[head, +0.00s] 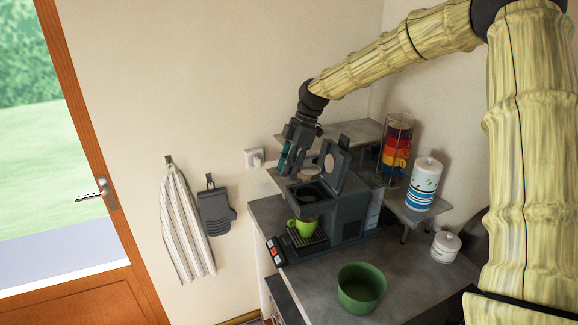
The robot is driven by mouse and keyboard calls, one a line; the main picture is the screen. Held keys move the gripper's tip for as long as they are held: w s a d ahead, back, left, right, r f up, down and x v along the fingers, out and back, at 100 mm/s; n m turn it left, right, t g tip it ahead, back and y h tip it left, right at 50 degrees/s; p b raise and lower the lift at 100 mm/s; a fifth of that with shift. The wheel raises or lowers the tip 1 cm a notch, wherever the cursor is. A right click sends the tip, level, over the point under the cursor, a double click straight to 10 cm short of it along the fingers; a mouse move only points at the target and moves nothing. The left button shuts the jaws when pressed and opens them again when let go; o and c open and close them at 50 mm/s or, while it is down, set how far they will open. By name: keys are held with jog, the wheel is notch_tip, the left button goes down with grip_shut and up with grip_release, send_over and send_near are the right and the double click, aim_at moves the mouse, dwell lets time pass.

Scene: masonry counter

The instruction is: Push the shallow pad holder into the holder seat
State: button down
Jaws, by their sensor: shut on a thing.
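The dark coffee machine (342,216) stands on the counter with its lid (334,160) tipped up. The holder seat (309,193) is the dark round opening in its top, below the raised lid. My gripper (286,167) points down, above and a little left of the seat, with teal on its fingers. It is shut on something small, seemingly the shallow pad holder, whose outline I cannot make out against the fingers. I cannot tell whether the held thing touches the machine.
A green cup (301,228) stands on the drip grid. A green bowl (361,288) is in front of the machine. A rack of coloured cups (396,152), a paper roll (425,184) and a white jar (445,246) stand to the right. A striped towel (185,225) hangs left.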

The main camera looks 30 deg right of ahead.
aim_at(300, 174)
jog(key=shift+r, duration=0.1)
jog(key=shift+f+b, duration=1)
jog(key=shift+f, duration=1.95)
jog(key=shift+f, duration=1.6)
dwell(0.8)
jog(key=c, duration=1.3)
grip_release()
jog(key=shift+o, duration=0.2)
jog(key=v, duration=1)
jog(key=shift+d+r, duration=0.15)
jog(key=shift+r, duration=0.2)
jog(key=shift+s+d+r, duration=0.1)
jog(key=shift+d+r, duration=0.15)
jog(key=shift+r, duration=0.35)
